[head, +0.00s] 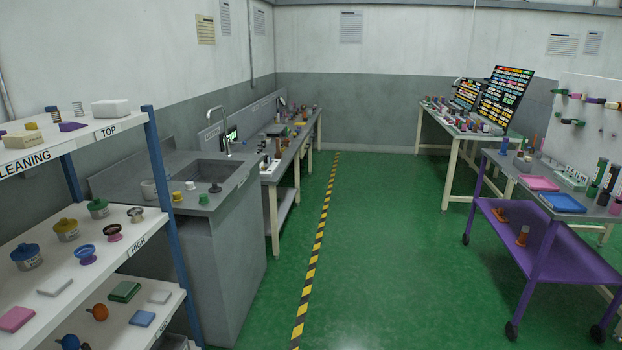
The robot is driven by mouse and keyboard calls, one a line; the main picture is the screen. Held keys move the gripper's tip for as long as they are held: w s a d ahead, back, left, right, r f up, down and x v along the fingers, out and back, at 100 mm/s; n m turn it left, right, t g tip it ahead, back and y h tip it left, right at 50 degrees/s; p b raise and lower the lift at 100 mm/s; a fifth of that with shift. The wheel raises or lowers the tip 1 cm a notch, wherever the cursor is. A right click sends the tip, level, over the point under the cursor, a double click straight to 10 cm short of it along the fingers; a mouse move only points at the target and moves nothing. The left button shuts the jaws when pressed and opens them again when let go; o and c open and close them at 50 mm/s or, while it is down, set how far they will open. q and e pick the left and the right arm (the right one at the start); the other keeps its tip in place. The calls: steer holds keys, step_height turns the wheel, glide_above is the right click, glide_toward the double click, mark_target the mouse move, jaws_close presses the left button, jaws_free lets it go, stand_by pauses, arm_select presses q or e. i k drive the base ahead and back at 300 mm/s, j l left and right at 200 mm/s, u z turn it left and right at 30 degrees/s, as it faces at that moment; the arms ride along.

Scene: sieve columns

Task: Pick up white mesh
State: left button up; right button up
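I cannot pick out a white mesh for certain at this distance. Small pale items in view include a small white piece (190,185) on the grey sink counter (222,200), beside a yellow one (177,196) and a green one (204,199). A white block (110,108) lies on the top shelf at the left. A flat white piece (159,297) lies on a lower shelf. Neither of my grippers shows in the head view.
A shelf rack (155,160) stands close at the left, holding jars and sponges. A purple cart (545,255) stands at the right with pink (540,184) and blue (565,203) trays. Benches line both sides further back. The green floor (390,260) between is clear.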

mark_target(130, 211)
steer(key=i+j+u, duration=0.1)
steer(key=i+j, duration=0.15)
steer(key=i, duration=0.15)
steer(key=i+j+u, duration=0.1)
steer(key=i, duration=0.35)
steer(key=i+j+u, duration=0.1)
steer(key=i+j, duration=0.2)
steer(key=i+j+u, duration=0.1)
steer(key=i, duration=0.45)
steer(key=i+j+u, duration=0.15)
steer(key=u, duration=0.35)
steer(key=i+l+u, duration=0.1)
steer(key=u, duration=0.35)
steer(key=l+u, duration=0.4)
steer(key=i+l+u, duration=0.1)
steer(key=u, duration=0.35)
steer(key=l+u, duration=0.4)
steer(key=j, duration=0.1)
